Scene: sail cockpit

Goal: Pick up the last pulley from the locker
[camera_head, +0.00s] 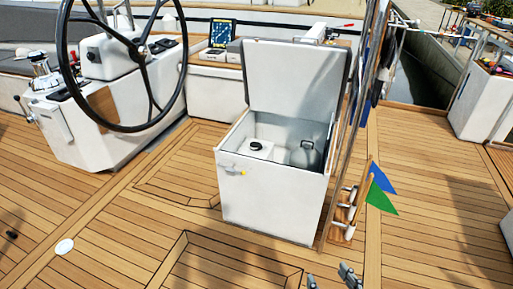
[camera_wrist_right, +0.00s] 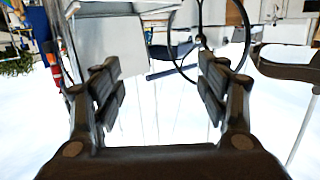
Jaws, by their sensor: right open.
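The locker (camera_head: 270,205) is a white box with its grey lid (camera_head: 298,75) raised, standing on the deck in the middle of the head view. My left gripper is not in view.
A steering wheel (camera_head: 67,50) and white console (camera_head: 75,130) stand at the left. Rails and a wooden rack (camera_head: 343,215) with blue and green flags (camera_head: 380,201) stand right of the locker. The planked deck (camera_head: 120,225) is mostly clear in front.

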